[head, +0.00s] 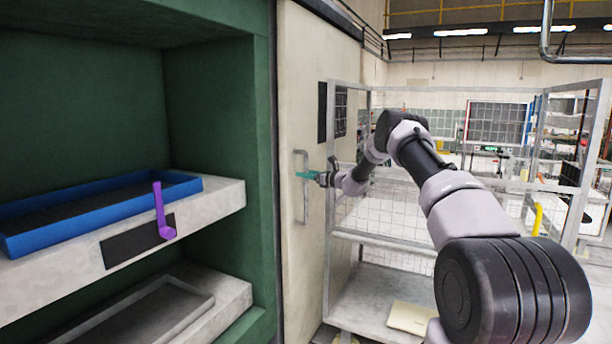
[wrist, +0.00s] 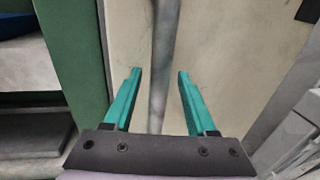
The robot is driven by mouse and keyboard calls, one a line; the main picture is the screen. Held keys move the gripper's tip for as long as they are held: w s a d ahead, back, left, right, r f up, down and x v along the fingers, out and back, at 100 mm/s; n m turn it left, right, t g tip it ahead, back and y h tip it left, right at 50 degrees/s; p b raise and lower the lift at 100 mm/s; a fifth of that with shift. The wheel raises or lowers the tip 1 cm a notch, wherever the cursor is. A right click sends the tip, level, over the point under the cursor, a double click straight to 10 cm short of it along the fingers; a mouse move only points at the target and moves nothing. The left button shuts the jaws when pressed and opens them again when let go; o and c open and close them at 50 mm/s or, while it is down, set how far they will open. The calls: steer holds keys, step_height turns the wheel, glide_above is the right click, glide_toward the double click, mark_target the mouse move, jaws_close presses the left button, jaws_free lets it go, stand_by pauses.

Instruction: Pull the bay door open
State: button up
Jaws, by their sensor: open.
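The bay door (head: 292,110) is a tall beige panel at the right edge of the green bay in the head view. It stands beside the opening, and the bay's shelves show uncovered. A grey vertical bar handle (head: 306,205) is fixed to it. My gripper (head: 303,175) is at the handle, near its upper part. In the wrist view the teal fingers of my gripper (wrist: 160,72) are open, one on each side of the handle (wrist: 160,55). Gaps show between the bar and both fingers. The door surface (wrist: 215,45) lies behind them.
A blue tray (head: 100,218) lies on the bay's upper shelf, with a purple hook-shaped piece (head: 160,212) at the shelf front. A grey tray (head: 150,322) lies on the lower shelf. A wire-mesh cage cart (head: 385,238) stands close right of the door, behind my arm.

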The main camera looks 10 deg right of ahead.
jaws_close()
stand_by(1.4)
